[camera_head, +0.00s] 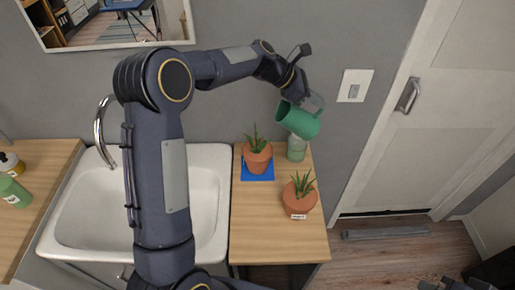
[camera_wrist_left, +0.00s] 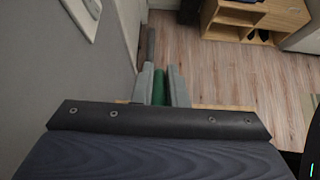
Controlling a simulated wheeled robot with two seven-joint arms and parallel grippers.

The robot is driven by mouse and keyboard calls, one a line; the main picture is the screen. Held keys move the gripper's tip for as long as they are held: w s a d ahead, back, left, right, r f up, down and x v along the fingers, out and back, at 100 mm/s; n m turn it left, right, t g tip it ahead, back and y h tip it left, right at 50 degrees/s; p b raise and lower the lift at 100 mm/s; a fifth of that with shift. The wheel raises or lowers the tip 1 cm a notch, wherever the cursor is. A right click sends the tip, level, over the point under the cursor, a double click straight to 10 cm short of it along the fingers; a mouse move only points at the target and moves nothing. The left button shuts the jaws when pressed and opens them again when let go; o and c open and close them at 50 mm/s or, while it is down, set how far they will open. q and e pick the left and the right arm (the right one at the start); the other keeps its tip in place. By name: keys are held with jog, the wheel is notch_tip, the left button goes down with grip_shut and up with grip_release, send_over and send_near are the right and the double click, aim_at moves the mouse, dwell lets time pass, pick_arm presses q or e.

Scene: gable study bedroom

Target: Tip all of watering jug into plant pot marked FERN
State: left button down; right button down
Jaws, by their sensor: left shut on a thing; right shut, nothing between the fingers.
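The green watering jug (camera_head: 298,121) is in the air above the back of the wooden counter, tilted with its open mouth toward the left. My left gripper (camera_head: 312,103) is shut on it; in the left wrist view a green strip of the jug (camera_wrist_left: 158,88) shows between the two fingers. A terracotta plant pot (camera_head: 299,203) with a small white label stands at the counter's right front; its lettering is too small to read. A second terracotta pot (camera_head: 257,160) stands on a blue mat (camera_head: 257,176), left of the jug. My right gripper (camera_head: 455,284) shows partly at the bottom right edge, shut and empty.
A pale green container (camera_head: 297,149) stands on the counter (camera_head: 265,230) just below the jug in the picture. A white sink (camera_head: 90,205) with a tall tap lies left. Bottles (camera_head: 14,190) stand far left. The counter's front is clear.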

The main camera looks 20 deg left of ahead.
pick_arm(q)
jog(key=shift+w+d+y, duration=0.2)
jog(key=shift+d+y, duration=0.3)
jog(key=shift+y, duration=0.1)
jog(key=w+d+f+g+y, duration=0.3)
jog(key=d+f+g+y, duration=0.1)
jog(key=d+f+y, duration=0.2)
jog(key=shift+w+f+g+y, duration=0.3)
jog(key=shift+f+y, duration=0.25)
jog(key=shift+y, duration=0.65)
